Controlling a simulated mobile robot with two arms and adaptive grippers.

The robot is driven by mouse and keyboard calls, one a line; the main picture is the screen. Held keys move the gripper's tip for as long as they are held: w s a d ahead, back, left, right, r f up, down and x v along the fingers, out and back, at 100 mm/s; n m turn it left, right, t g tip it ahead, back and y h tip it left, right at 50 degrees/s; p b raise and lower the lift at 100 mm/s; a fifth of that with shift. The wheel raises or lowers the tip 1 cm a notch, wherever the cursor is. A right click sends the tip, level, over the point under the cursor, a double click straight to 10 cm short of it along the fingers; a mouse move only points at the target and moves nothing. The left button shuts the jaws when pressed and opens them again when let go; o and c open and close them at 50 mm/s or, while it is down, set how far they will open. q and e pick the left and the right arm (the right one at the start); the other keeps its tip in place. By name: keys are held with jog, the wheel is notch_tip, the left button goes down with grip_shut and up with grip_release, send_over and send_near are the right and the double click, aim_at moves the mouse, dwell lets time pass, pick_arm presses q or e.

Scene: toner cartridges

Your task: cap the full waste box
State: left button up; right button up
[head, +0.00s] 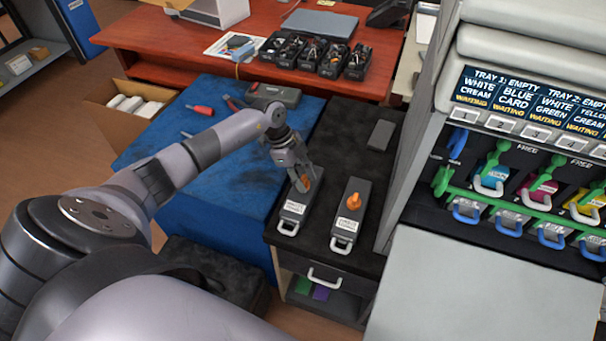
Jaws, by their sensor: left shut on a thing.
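Two dark grey boxes with white front handles and white labels lie side by side on a black-topped cabinet (328,152). I cannot read the labels surely, so I cannot tell which is the full waste box. My left gripper (305,182) reaches down over the left box (296,204) and is shut on an orange cap (304,186) at its top. The fingers partly hide the cap; I cannot tell whether it is seated. The right box (345,222) has an orange piece (354,201) standing on it. My right gripper is out of view.
A small dark grey block (381,135) lies farther back on the cabinet. The printer's open bay with coloured cartridges (493,177) stands close at the right. A blue-covered bench (225,200) with tools is at the left, and a red desk (150,30) behind.

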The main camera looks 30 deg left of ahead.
pick_arm(q)
jog(key=o, duration=0.8)
jog(key=shift+o, duration=0.5)
jog(key=o, duration=0.4)
jog(key=shift+r+p, duration=3.55)
jog(key=shift+p, duration=0.1)
